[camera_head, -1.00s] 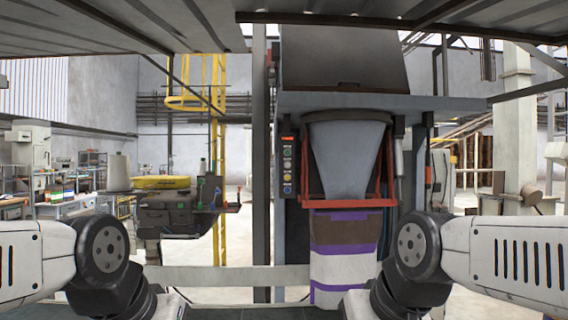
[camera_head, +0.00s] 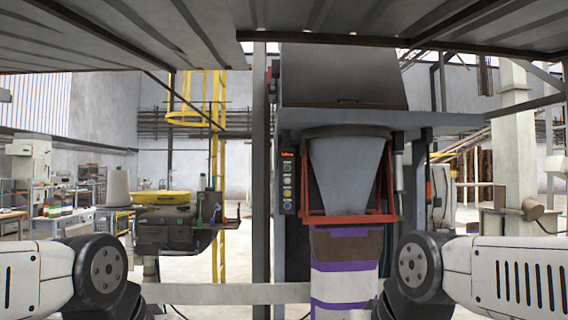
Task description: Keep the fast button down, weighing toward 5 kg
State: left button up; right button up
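The pellet bagger (camera_head: 342,75) stands ahead, right of centre, with a grey tapered hopper spout (camera_head: 343,168) in a red clamp frame (camera_head: 350,219). A striped bag (camera_head: 345,268) in purple, brown and white hangs below the frame. A narrow button panel (camera_head: 287,184) sits left of the spout, with a lit red display (camera_head: 287,154) at its top and several coloured buttons. The display digits and button labels are too small to read. My two arms come in from the lower left and lower right corners. Both grippers are below the picture, so neither shows.
A dark post (camera_head: 261,180) stands just left of the bagger. A pale horizontal rail (camera_head: 225,293) crosses low in front. A dark machine with a yellow top (camera_head: 162,197) and a yellow ladder (camera_head: 217,160) are on the left. A metal canopy hangs overhead.

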dwell(0.5)
grip_shut()
dwell(1.6)
